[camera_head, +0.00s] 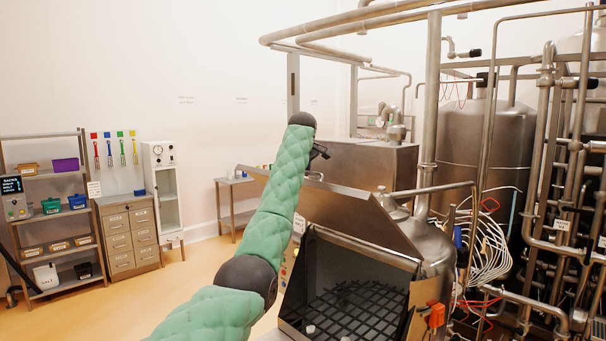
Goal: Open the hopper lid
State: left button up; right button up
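The hopper (284,321) is a steel box at the lower middle, with a dark grid (355,310) visible inside its open mouth. Its lid (350,216) is a grey metal panel standing raised and tilted above the mouth. One green padded arm of mine comes in from the lower left and crosses in front of the lid's left part. The small dark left gripper (320,152) shows at the arm's far end, just above the lid's upper edge. Its fingers are too small to read, and I cannot tell whether it touches the lid. My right gripper is out of view.
Steel pipes and tanks (487,145) crowd the right side. An orange fitting (436,315) sits at the hopper's right edge. A shelf rack (50,217) and drawer cabinet (130,235) stand at the left wall. The yellow floor (195,272) between is clear.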

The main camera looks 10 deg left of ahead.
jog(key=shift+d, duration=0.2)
